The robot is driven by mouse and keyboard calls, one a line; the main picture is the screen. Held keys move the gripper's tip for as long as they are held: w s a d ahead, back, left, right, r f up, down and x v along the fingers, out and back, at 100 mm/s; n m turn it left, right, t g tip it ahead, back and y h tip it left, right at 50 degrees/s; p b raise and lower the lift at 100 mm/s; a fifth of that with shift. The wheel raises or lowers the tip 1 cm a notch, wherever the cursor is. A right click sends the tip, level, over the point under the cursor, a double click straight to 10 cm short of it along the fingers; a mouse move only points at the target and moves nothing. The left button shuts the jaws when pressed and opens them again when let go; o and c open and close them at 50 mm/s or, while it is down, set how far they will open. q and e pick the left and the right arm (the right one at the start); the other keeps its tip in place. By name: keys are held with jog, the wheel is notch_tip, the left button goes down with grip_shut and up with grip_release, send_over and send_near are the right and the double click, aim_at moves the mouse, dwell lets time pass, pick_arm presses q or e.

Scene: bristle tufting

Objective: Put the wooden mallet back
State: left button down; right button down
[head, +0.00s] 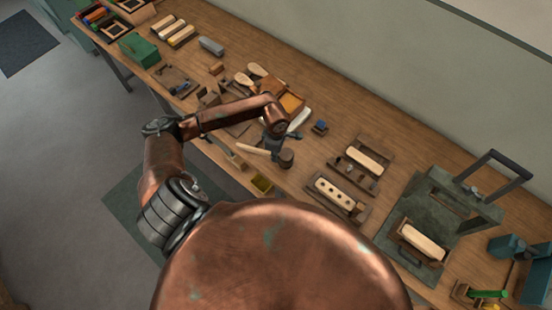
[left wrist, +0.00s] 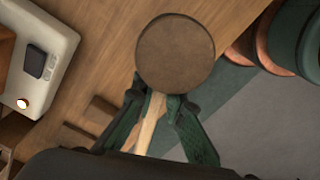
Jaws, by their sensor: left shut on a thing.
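The wooden mallet shows a dark round head (head: 286,158) and a pale handle (head: 252,149) in the head view. My left gripper (head: 274,148) is shut on the mallet's handle, close to the head, over the front part of the bench. In the left wrist view the round face of the mallet head (left wrist: 175,52) is large and near, and the pale handle (left wrist: 150,124) runs down between the green fingers of my left gripper (left wrist: 160,108). Whether the mallet touches the bench is hard to tell. My right gripper is in neither view.
The long wooden bench (head: 340,130) holds much. Brush blocks in trays (head: 362,162) lie right of the mallet, and a press on a grey-green base (head: 405,215) stands further right. An orange-lined box (head: 291,103) stands behind my gripper. A small yellow-lined box (head: 262,186) is at the front edge.

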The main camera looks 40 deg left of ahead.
pick_arm(q)
jog(key=shift+f, duration=1.55)
jog(key=c, duration=2)
grip_release()
jog(key=shift+o, duration=0.2)
notch_tip(320, 180, up, 12)
jog(key=shift+r+b, duration=0.15)
jog(key=shift+b, duration=0.3)
